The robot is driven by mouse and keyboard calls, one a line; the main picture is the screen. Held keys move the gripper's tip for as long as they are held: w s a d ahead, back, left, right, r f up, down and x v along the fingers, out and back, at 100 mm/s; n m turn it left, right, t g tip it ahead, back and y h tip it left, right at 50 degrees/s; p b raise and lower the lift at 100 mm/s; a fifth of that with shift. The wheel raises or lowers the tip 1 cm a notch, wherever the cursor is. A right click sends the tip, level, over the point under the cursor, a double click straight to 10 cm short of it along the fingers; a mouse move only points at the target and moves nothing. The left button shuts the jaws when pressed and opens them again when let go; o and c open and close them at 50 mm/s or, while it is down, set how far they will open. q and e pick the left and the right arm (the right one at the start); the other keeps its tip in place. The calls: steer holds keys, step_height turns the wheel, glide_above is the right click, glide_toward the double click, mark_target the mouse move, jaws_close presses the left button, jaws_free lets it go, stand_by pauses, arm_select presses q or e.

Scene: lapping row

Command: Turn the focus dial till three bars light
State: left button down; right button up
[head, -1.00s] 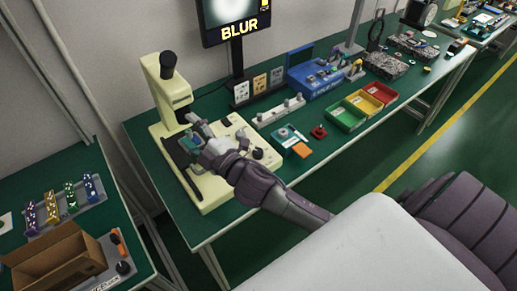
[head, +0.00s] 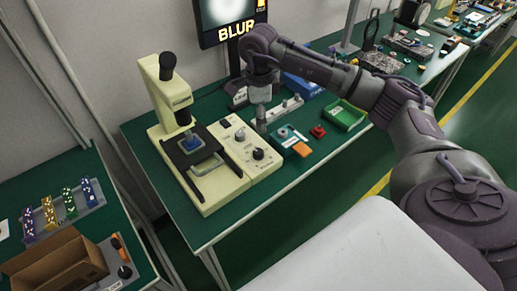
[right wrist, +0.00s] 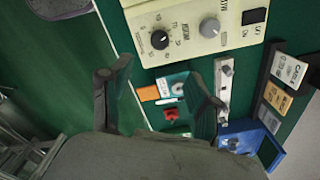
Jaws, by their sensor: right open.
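The cream microscope (head: 166,95) stands on the green bench with a blue part (head: 193,142) on its black stage. Its control box (head: 228,145) carries a black dial (head: 258,154) and a grey knob (head: 240,134). In the right wrist view the black dial (right wrist: 159,40) has a numbered scale around it, and the grey knob (right wrist: 210,28) is beside it; their labels are too small to read surely. The screen (head: 228,20) reads BLUR; its top is cut off. My right gripper (head: 262,122) is open and empty, just beyond the control box, apart from both dials. My left gripper is out of view.
A small teal tray (head: 289,138), an orange piece (head: 302,149) and a red knob piece (head: 318,132) lie right of the control box. A green bin (head: 345,116) stands further right. A cardboard box (head: 55,268) is on the left bench.

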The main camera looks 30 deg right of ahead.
mark_target(259, 151)
step_height(259, 151, down, 13)
steer(key=shift+a+f+p, duration=0.15)
steer(key=shift+f+p, duration=0.05)
steer(key=shift+p, duration=0.9)
steer(key=c, duration=1.1)
steer(key=shift+c, duration=0.2)
steer(key=shift+m, duration=0.4)
steer(key=m+b, duration=0.1)
steer(key=m, duration=0.3)
steer(key=shift+m, duration=0.3)
steer(key=m+b, duration=0.1)
steer(key=m, duration=0.4)
steer(key=shift+m, duration=0.3)
steer(key=o, duration=1.1)
